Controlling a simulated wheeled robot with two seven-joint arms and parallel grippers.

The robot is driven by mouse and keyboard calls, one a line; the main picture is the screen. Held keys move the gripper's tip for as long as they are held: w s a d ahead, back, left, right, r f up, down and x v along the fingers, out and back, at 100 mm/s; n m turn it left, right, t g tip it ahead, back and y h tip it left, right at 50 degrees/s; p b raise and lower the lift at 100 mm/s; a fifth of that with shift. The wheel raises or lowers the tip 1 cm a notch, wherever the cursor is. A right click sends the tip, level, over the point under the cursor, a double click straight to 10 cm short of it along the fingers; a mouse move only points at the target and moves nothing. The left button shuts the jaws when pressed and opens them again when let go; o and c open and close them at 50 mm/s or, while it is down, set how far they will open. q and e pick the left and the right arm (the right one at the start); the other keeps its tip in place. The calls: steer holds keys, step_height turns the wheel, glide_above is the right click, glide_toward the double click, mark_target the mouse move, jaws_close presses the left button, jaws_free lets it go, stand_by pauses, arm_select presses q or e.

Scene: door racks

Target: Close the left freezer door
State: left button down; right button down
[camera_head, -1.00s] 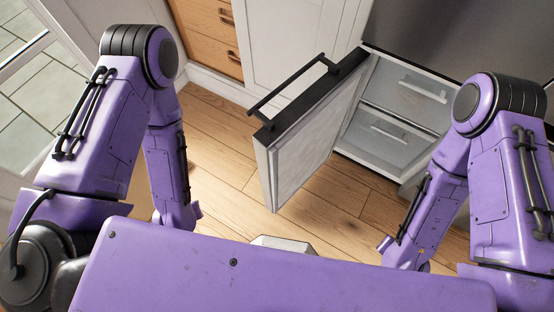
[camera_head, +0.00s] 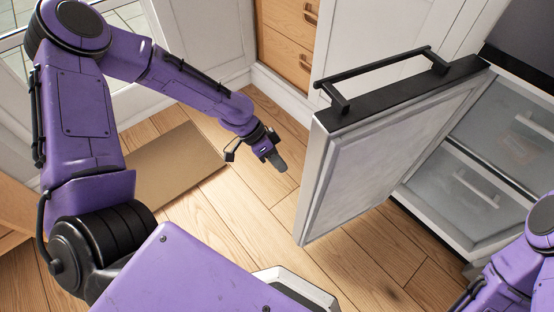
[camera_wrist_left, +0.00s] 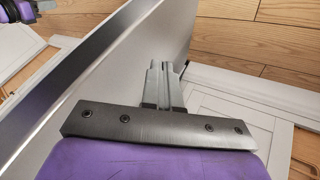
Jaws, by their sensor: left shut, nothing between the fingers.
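The left freezer door (camera_head: 365,150) stands wide open, swung out from the freezer (camera_head: 470,190). It has a pale inner panel, a black top edge and a black bar handle (camera_head: 385,68) on its far side. My left gripper (camera_head: 277,162) is shut and empty, left of the door's free edge in the head view, over the floor. In the left wrist view my left fingers (camera_wrist_left: 164,82) are together beside a smooth grey door face (camera_wrist_left: 110,70); I cannot tell whether they touch it. My right arm (camera_head: 515,260) shows at the lower right; its gripper is out of view.
Transparent drawers (camera_head: 480,185) show inside the freezer. White cabinets (camera_head: 370,35) and wooden drawers (camera_head: 287,40) stand behind. A brown mat (camera_head: 175,165) lies on the wood floor, left of my gripper. The floor in front of the door is clear.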

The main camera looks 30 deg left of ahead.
arm_select(q)
steer(key=s+d+f+b, duration=0.2)
steer(key=d+f, duration=0.2)
steer(key=d, duration=0.2)
steer(key=shift+d+f, duration=0.15)
steer(key=shift+d, duration=0.1)
